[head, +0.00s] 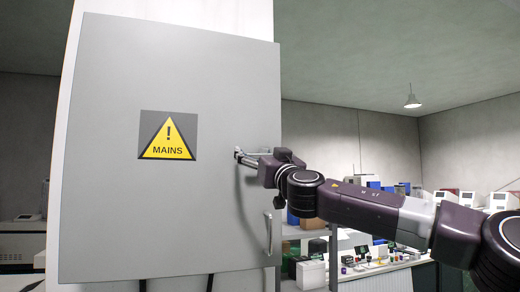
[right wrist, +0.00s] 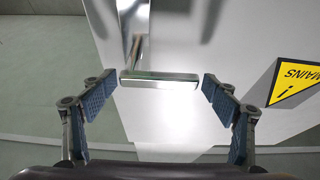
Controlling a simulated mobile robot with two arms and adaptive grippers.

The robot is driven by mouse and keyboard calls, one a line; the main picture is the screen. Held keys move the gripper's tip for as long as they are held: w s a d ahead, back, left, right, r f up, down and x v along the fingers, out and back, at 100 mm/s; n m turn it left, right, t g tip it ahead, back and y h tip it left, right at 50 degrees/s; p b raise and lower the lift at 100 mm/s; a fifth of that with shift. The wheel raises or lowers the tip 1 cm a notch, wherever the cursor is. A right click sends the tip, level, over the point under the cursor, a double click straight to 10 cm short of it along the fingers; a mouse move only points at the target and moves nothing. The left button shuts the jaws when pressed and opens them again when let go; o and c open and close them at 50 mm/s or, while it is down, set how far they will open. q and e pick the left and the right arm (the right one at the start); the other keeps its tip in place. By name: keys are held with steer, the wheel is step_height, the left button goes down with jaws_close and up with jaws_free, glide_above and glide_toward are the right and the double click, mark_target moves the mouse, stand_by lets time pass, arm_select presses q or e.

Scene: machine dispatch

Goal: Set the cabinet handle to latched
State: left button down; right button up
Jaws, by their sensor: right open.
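The grey cabinet (head: 210,90) stands in front of me with its door closed and a yellow MAINS sign (head: 168,136). My right gripper (head: 241,154) is at the right part of the door, above a D-shaped pull (head: 268,232). In the right wrist view the gripper (right wrist: 160,88) is open. A metal handle bar (right wrist: 160,78) lies between its two blue-padded fingertips, with a small gap at each end. A stem runs from the bar towards the door. In the head view the gripper largely hides this handle. My left gripper is not in view.
Behind and right of the cabinet, a bench (head: 385,266) carries several boxes and devices. Two dark cables come out below the cabinet. A lamp (head: 412,100) hangs at the upper right. The space in front of the door is clear apart from my right arm.

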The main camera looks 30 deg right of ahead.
steer(key=shift+d, duration=0.15)
steer(key=shift+c, duration=0.5)
steer(key=c, duration=1.6)
